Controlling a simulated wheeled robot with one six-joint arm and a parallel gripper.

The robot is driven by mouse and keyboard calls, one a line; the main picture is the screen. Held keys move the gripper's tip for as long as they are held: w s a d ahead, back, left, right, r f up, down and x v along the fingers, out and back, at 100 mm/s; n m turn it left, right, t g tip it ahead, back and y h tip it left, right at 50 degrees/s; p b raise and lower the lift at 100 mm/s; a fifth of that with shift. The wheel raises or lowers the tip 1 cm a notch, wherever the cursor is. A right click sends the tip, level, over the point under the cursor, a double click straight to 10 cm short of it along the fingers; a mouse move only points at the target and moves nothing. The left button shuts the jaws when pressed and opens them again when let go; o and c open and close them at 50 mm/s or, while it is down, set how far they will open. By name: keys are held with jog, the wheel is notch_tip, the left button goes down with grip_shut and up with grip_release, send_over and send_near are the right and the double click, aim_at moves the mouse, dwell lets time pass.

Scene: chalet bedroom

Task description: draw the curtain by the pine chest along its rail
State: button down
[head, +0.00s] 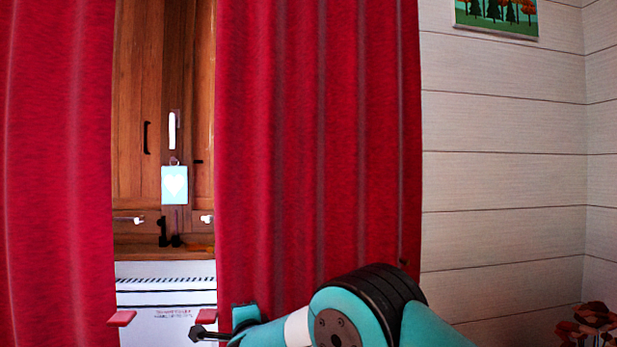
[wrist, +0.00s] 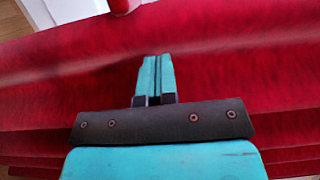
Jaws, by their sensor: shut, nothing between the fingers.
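A red curtain panel (head: 320,140) hangs in folds right of the middle in the head view. A second red panel (head: 55,170) hangs at the left, with a gap between the two. Red cloth (wrist: 235,60) fills most of the wrist view. My gripper (wrist: 157,75) is shut and empty, its teal fingers together against the background of the cloth. Whether it touches the cloth I cannot tell. In the head view my gripper (head: 244,316) shows low, in front of the right panel's left edge. I cannot make out the pine chest or the rail.
Plank wall (head: 500,180) lies bare at the right, with a picture (head: 497,14) above and red flowers (head: 594,322) low down.

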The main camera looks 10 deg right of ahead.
aim_at(202, 319)
jog(key=shift+a, duration=0.6)
jog(key=shift+a+b, duration=0.1)
jog(key=shift+b, duration=0.25)
jog(key=shift+a+f+b, duration=0.15)
jog(key=shift+a+b, duration=0.55)
jog(key=shift+a, duration=0.25)
jog(key=shift+a+b, duration=1.25)
jog(key=shift+a, duration=3.7)
